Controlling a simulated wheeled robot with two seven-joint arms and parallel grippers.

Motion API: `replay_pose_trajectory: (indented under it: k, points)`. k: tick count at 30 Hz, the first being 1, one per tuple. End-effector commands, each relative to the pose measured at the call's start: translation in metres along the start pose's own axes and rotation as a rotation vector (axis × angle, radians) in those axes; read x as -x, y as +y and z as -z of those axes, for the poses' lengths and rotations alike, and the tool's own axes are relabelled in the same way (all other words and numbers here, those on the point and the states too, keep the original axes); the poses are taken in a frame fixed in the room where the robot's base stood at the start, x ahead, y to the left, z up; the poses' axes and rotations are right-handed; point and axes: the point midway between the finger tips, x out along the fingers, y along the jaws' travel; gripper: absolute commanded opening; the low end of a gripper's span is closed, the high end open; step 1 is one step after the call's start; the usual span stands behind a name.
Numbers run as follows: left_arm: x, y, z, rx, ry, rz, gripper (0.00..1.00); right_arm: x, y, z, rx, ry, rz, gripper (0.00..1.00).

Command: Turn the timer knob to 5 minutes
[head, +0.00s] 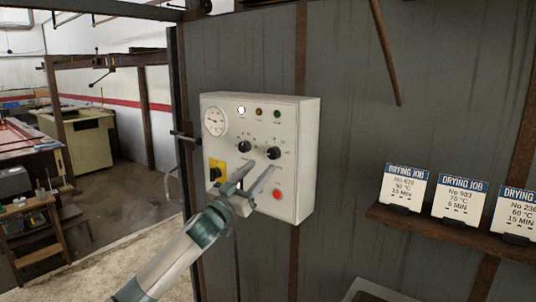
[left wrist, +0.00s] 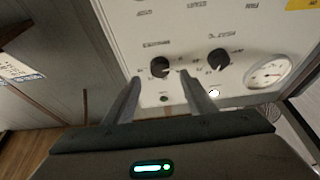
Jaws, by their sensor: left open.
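A pale control box (head: 300,130) on the grey wall has two black knobs, a left knob (head: 241,147) and a right knob (head: 273,153). The scale lettering is too small to read, so I cannot tell from it which is the timer. My left gripper (head: 261,167) is open, its fingers pointing at the box just below the right knob. In the left wrist view, where the panel appears upside down, the right knob (left wrist: 160,67) shows between and just beyond the two fingertips (left wrist: 159,78). The left knob (left wrist: 218,57) is outside them. Contact is not visible. My right gripper is not in view.
The box also carries a gauge (head: 215,121), a lit white lamp (head: 241,110), a black switch on a yellow plate (head: 216,171) and a red button (head: 277,195). Drying-job cards stand on a shelf (head: 430,225) to the right; the middle card (head: 459,198) reads 5 MIN.

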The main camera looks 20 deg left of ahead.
Motion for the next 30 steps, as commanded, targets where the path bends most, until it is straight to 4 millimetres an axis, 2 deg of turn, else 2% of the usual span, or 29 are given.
replay_pose_trajectory:
  k: [3,10,15,24,25,30]
  points:
    - [-0.023,0.000,0.004,0.000,0.001,0.001,0.50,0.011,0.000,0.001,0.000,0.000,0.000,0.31]
    - [-0.048,-0.001,0.002,0.000,0.000,0.002,0.50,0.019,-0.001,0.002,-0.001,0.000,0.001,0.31]
    - [-0.056,0.000,0.001,0.000,0.000,0.001,0.50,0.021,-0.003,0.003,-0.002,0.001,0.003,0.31]
    - [-0.057,0.000,0.000,0.000,0.000,0.000,0.50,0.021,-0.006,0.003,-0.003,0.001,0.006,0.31]
    - [-0.057,0.000,0.000,0.000,0.000,0.000,0.48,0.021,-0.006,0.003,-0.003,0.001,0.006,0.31]
    - [-0.057,0.000,0.000,0.000,0.000,0.000,0.09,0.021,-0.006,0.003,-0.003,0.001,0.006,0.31]
